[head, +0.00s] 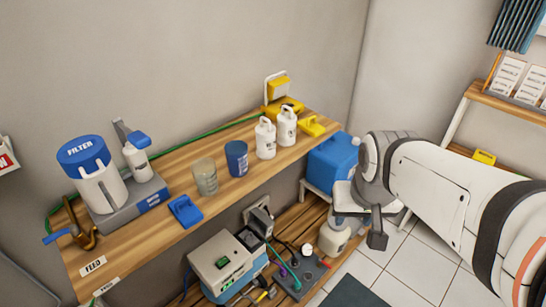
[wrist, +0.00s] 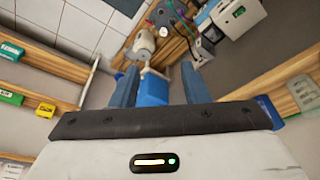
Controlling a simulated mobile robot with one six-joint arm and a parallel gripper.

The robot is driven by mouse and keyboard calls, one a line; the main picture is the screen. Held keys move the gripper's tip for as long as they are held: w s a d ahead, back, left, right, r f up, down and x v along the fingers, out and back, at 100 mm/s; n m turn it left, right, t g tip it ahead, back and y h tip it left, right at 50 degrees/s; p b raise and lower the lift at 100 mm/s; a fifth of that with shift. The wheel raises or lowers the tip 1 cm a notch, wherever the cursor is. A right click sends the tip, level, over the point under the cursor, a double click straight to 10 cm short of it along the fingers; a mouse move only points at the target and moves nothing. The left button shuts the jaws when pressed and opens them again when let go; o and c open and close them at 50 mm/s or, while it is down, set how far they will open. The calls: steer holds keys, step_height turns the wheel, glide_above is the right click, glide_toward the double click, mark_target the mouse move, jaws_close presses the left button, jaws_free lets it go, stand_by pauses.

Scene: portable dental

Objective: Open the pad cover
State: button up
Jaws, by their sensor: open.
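I cannot tell for sure which thing is the pad cover. A yellow box with a lid (head: 278,88) is on the wall at the back of the upper wooden shelf. A yellow piece (head: 312,126) lies at the shelf's right end, and a flat blue piece (head: 185,210) lies near its front edge. My gripper (head: 362,215) is right of the shelf, in front of a blue jerrycan (head: 333,163). In the wrist view my gripper (wrist: 160,80) is open, with the blue jerrycan (wrist: 152,90) seen between its fingers. I see nothing held.
The upper shelf (head: 225,205) carries a filter canister (head: 92,175), two cups and two white bottles (head: 265,138). A grey-green device (head: 222,262) and a control box (head: 297,275) stand below. Tiled floor (head: 415,265) lies at the right, with another wooden rack (head: 503,103) beyond.

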mark_target(271, 218)
steer(key=w+d+f+m+t+b, duration=0.15)
steer(key=w+f+b, duration=0.35)
steer(key=w, duration=0.8)
steer(key=w+f+m+t+b, duration=0.25)
steer(key=w+f, duration=0.45)
steer(key=w, duration=0.5)
steer(key=w+a+f+m+t+y+b, duration=0.25)
steer(key=w+f+t+b, duration=0.2)
steer(key=w+f, duration=0.95)
steer(key=w+a+f+m+y+b, duration=0.1)
steer(key=w+a+f+y+b, duration=0.15)
steer(key=f, duration=0.55)
steer(key=w+a+f+m+y+b, duration=0.1)
steer(key=w+a+f+y+b, duration=0.15)
steer(key=f, duration=0.55)
steer(key=s+a+f+m+t+y+b, duration=0.1)
steer(key=s+a+f+y+b, duration=0.15)
steer(key=f, duration=0.65)
steer(key=s+a+f+m+y+b, duration=0.2)
steer(key=a+f+y+b, duration=0.15)
steer(key=f, duration=0.55)
steer(key=shift+h, duration=0.25)
steer(key=b+x, duration=0.1)
steer(key=x, duration=0.6)
steer(key=shift+a, duration=0.15)
